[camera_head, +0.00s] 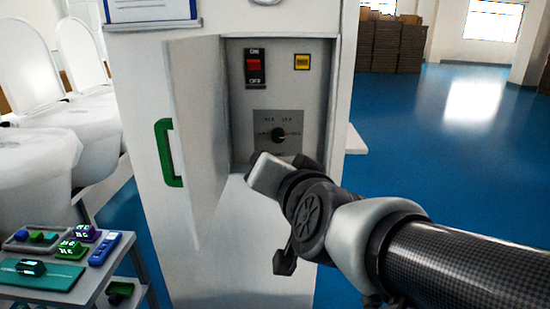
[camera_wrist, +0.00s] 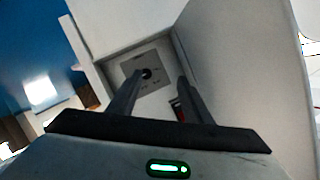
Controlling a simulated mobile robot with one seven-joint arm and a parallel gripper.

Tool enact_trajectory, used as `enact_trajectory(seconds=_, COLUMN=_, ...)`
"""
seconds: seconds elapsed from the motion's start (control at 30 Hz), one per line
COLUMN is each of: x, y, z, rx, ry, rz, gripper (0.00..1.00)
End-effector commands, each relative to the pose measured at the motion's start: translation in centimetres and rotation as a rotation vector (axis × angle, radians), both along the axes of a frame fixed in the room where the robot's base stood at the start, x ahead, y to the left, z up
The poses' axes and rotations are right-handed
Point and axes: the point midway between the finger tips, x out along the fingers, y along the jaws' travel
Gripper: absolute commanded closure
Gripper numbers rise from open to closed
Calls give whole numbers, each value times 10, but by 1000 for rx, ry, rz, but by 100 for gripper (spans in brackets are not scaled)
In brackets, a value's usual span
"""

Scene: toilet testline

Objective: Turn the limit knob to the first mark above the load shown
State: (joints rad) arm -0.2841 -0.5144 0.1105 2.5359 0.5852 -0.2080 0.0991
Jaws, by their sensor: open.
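The limit knob (camera_head: 279,134) is a small dark round knob on a grey square plate (camera_head: 291,117) inside an open cabinet. Marks surround it, too small to read. In the wrist view the knob (camera_wrist: 146,74) shows between my two fingers, ahead of them. My gripper (camera_wrist: 156,93) is open and empty, apart from the knob. In the head view my wrist and hand reach toward the cabinet's lower opening, and the fingertips are hard to make out.
The cabinet door (camera_head: 198,140) with a green handle (camera_head: 167,153) stands open on the left. A red ON/OFF switch (camera_head: 254,66) is above the knob plate. A cart (camera_head: 105,280) with small devices and white toilets (camera_head: 40,130) stand at left. Blue floor is clear at right.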

Motion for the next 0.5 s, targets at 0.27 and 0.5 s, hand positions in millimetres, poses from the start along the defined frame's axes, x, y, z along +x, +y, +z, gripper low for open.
enact_trajectory(seconds=0.27, x=15, y=-8, z=-30, rx=212, ry=-214, rz=-219, gripper=55)
enact_trajectory(seconds=0.5, x=24, y=-13, z=-22, rx=229, ry=-239, rz=-258, gripper=55)
